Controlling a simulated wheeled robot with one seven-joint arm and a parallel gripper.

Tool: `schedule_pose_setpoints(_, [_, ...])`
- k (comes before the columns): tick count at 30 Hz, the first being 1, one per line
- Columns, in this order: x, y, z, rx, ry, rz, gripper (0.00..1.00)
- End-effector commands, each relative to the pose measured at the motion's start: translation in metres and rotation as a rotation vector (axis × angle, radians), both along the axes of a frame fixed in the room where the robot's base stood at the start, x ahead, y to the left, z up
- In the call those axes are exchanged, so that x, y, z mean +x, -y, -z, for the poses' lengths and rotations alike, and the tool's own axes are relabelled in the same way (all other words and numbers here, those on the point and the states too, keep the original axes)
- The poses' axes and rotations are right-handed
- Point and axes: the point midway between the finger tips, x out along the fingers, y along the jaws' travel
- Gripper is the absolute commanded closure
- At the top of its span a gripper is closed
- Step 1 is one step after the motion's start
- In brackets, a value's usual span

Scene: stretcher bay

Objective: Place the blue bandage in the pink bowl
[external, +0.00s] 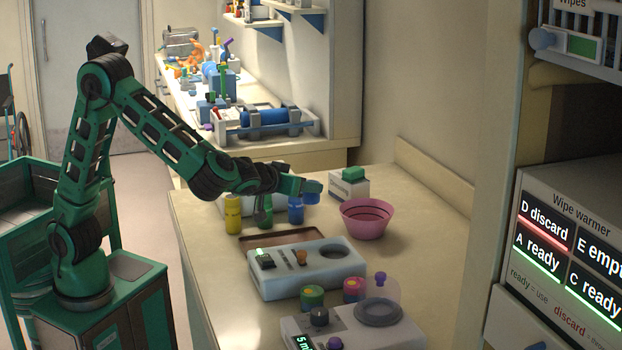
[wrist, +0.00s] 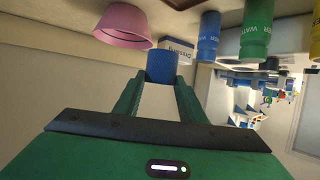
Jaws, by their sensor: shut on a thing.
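The blue bandage (wrist: 162,67) is a short blue roll between the fingertips of my gripper (wrist: 160,82), which is shut on it. In the external view, a bit of the bandage (external: 312,198) shows under my gripper (external: 310,188), held above the counter. The pink bowl (external: 367,222) stands upright on the counter, to the right of and below my gripper in the external view. It also shows at the upper left of the wrist view (wrist: 122,30). The bandage is apart from the bowl, and the bowl's visible inside looks empty.
Yellow (external: 233,216), green (external: 264,213) and blue (external: 295,211) bottles stand left of the bowl. A white dressing box (external: 350,188) with a green thing on top stands behind it. A grey device (external: 306,268) and a brown tray (external: 283,238) are in front.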

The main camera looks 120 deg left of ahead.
Motion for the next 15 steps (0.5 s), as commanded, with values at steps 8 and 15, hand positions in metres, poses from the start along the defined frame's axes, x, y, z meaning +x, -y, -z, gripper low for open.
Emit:
schedule_pose_setpoints(8, [0.007,-0.106,-0.025,0.002,0.003,-0.126,0.85])
schedule_pose_setpoints(15, [0.006,-0.147,-0.037,0.01,-0.001,-0.163,0.85])
